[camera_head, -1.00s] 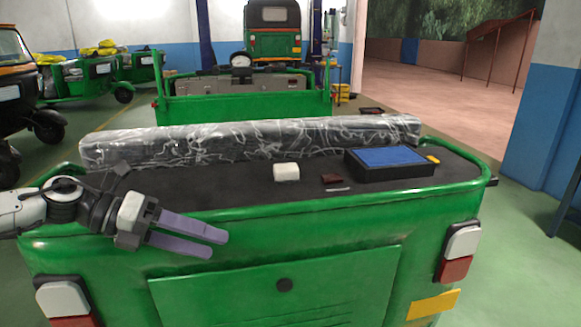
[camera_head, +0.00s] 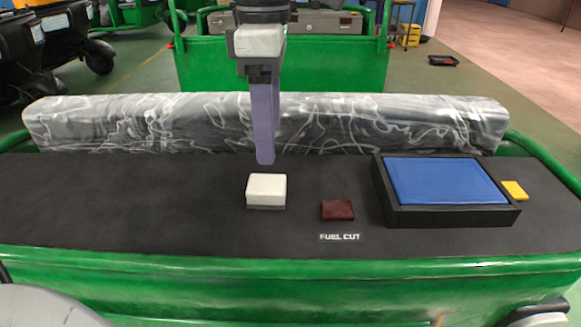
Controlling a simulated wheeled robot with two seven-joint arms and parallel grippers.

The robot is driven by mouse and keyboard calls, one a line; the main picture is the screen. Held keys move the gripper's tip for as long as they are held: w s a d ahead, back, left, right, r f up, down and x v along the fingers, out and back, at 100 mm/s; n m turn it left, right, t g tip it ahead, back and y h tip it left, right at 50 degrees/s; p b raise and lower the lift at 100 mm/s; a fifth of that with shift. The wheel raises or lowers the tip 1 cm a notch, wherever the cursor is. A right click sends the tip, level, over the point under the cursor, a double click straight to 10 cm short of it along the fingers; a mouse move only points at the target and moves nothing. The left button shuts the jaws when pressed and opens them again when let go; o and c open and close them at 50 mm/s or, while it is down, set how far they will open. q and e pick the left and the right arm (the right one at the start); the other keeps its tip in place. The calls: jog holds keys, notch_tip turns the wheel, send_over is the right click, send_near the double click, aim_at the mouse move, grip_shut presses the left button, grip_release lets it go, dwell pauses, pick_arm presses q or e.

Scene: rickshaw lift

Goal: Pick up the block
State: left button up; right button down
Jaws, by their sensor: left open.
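A small white block (camera_head: 266,187) with a grey lower edge lies on the black deck (camera_head: 130,205) of the green vehicle, near the middle of the view. My left gripper (camera_head: 265,158) points straight down above and slightly behind the block, with its purple fingers seen nearly edge-on, one covering the other. Its fingertips are just above the block in the picture and appear apart from it. It is open and holds nothing. My right gripper is not in view.
A dark red piece (camera_head: 338,210) lies right of the block, behind a "FUEL CUT" label (camera_head: 340,237). Farther right are a black tray with a blue inside (camera_head: 440,182) and a yellow piece (camera_head: 514,191). A plastic-wrapped roll (camera_head: 400,125) spans the back. The deck's left is clear.

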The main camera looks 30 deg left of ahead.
aim_at(266, 183)
pick_arm(q)
jog(key=f, duration=0.2)
jog(key=s+f, duration=0.1)
jog(key=shift+s+f, duration=0.1)
jog(key=shift+f, duration=0.5)
jog(key=f, duration=0.4)
jog(key=shift+s+f, duration=0.1)
jog(key=shift+s, duration=0.1)
jog(key=shift+w+f+p, duration=0.1)
jog(key=shift+f+p, duration=0.2)
jog(key=shift+f, duration=0.2)
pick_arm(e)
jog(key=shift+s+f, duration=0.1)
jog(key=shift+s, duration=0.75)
pick_arm(q)
jog(key=c, duration=1.2)
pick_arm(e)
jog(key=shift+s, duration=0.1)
pick_arm(q)
jog(key=shift+o, duration=0.2)
jog(key=shift+r, duration=0.1)
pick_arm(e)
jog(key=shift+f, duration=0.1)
pick_arm(q)
notch_tip(266, 183, up, 10)
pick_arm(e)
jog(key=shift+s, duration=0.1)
